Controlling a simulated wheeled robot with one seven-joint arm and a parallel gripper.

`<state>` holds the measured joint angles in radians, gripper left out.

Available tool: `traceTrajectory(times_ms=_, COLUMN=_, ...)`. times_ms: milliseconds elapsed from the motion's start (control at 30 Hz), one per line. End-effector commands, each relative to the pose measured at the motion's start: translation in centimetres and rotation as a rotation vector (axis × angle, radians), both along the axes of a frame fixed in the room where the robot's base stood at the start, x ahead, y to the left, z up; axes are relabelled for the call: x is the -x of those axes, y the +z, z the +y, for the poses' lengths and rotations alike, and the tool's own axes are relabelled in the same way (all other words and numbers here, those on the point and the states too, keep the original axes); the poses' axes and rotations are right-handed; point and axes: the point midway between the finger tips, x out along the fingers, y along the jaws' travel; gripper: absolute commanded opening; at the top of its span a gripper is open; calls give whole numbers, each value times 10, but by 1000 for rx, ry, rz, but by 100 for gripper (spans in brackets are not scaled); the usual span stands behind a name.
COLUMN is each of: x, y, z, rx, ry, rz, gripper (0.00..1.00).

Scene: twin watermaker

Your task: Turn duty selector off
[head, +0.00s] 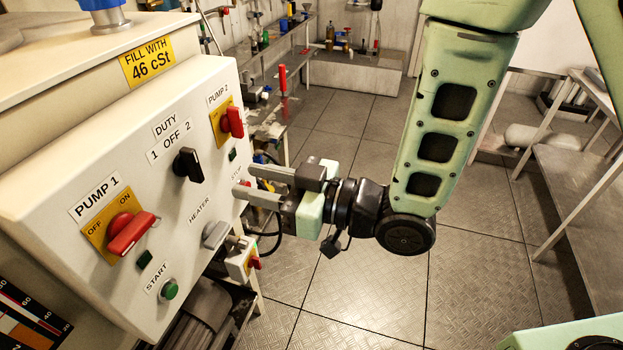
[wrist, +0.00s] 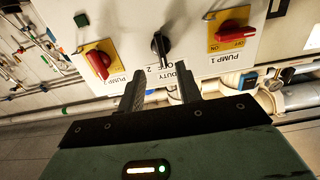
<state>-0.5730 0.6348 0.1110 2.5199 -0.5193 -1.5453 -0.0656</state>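The duty selector (head: 188,165) is a black knob under the label "DUTY 1 OFF 2" on a cream control panel (head: 75,165). It also shows in the wrist view (wrist: 160,47), where the panel appears upside down. I cannot tell for sure which mark the knob points to. My gripper (head: 247,182) is in front of the panel, to the right of and slightly below the selector in the head view. Its two fingers (wrist: 161,90) are parted with nothing between them. They are apart from the selector.
Red rotary switches for pump 1 (head: 130,233) and pump 2 (head: 232,122) flank the selector on yellow plates. A grey heater switch (head: 215,234) and green start button (head: 170,289) sit lower. A workbench (head: 290,65) stands behind. The floor (head: 375,280) right of the panel is clear.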

Motion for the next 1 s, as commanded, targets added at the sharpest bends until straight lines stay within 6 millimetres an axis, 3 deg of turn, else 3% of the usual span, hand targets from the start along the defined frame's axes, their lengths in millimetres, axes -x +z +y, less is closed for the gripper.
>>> traceTrajectory(times_ms=367, x=9, y=7, z=-18, rx=1, ry=-5, rz=7, gripper=35)
traceTrajectory(times_ms=600, x=22, y=6, z=-50, rx=3, ry=-7, rz=9, gripper=35)
traceTrajectory(times_ms=1000, x=31, y=2, z=-72, rx=-1, ry=-5, rz=3, gripper=35)
